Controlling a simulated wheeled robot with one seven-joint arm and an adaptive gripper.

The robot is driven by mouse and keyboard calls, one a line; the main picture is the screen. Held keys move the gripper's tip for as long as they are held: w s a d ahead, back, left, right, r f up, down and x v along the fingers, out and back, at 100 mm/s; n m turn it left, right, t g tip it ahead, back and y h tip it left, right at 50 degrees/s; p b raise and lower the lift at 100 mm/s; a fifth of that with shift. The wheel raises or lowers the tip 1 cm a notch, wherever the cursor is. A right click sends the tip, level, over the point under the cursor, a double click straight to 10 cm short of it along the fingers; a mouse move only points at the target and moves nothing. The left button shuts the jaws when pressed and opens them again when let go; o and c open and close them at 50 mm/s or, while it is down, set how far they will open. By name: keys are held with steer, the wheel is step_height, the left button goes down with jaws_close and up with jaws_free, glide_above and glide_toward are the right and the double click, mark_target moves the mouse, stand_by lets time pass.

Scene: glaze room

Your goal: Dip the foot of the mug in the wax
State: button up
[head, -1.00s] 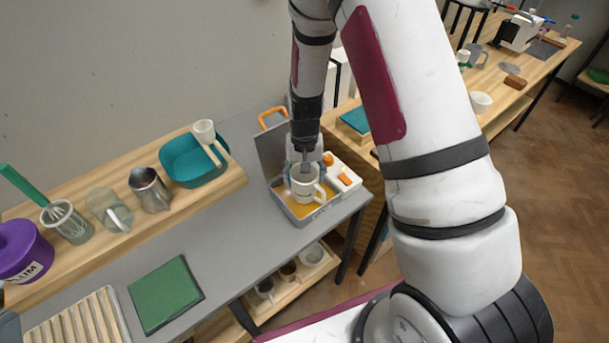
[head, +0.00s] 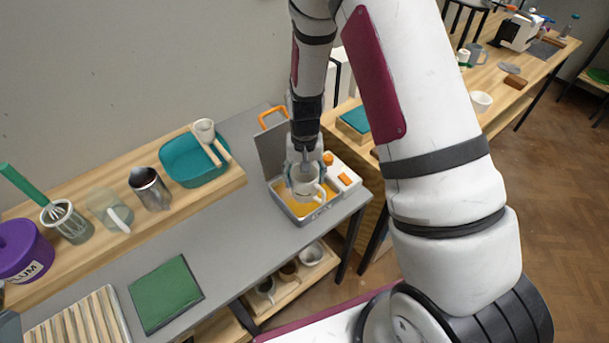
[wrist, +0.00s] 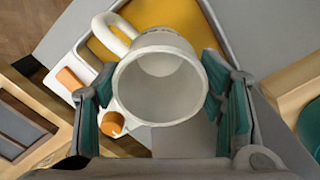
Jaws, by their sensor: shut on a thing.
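My gripper (wrist: 165,100) is shut on the white mug (wrist: 160,85), with one teal-padded finger on each side of its wall. The mug is upright and empty, its handle toward the upper left in the wrist view. In the head view the mug (head: 306,188) is over the grey wax pan (head: 301,221), which holds yellow-orange wax (head: 287,203). The wax also shows beyond the mug in the wrist view (wrist: 108,62). The mug's foot is hard to see; I cannot tell whether it touches the wax.
The pan's lid (head: 270,150) stands open behind it, and a white control panel with orange knobs (head: 344,178) is at its right. A teal basin (head: 184,165), a metal pitcher (head: 149,188) and jars line the shelf at left. The grey bench between is mostly clear.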

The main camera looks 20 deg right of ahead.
steer(key=shift+s+r, duration=0.1)
steer(key=shift+r, duration=0.05)
steer(key=shift+r+p, duration=0.5)
steer(key=shift+r, duration=0.85)
stand_by(0.3)
step_height(320, 180, up, 7)
steer(key=p, duration=0.2)
stand_by(0.5)
stand_by(0.5)
